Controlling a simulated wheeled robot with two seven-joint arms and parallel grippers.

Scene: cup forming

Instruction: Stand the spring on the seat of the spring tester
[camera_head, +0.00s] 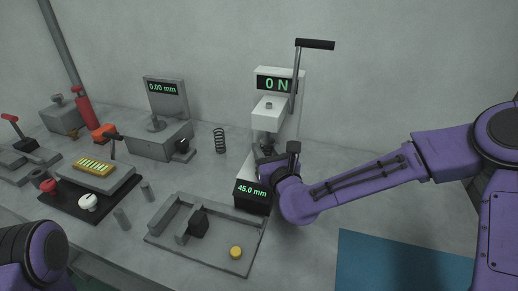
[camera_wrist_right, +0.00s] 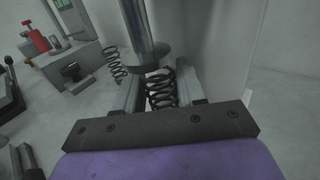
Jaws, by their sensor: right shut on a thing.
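The spring tester (camera_head: 283,112) is a light column with a lever, a "0 N" display and a dark base reading "45.0 mm". My right gripper (camera_head: 266,148) is in front of the column, below its press head. In the right wrist view, my right gripper (camera_wrist_right: 160,92) is shut on a dark coil spring (camera_wrist_right: 161,92), held roughly upright between the fingers. The round plunger (camera_wrist_right: 147,52) of the tester is just above and beyond the spring. The seat is hidden, so I cannot tell whether the spring touches it. My left gripper is out of view.
A second dark spring (camera_head: 220,140) stands on the bench left of the tester; it also shows in the wrist view (camera_wrist_right: 115,64). A grey tray (camera_head: 165,238) with a black block and yellow disc lies in front. A gauge (camera_head: 160,138) stands left. A blue mat (camera_head: 400,262) is right.

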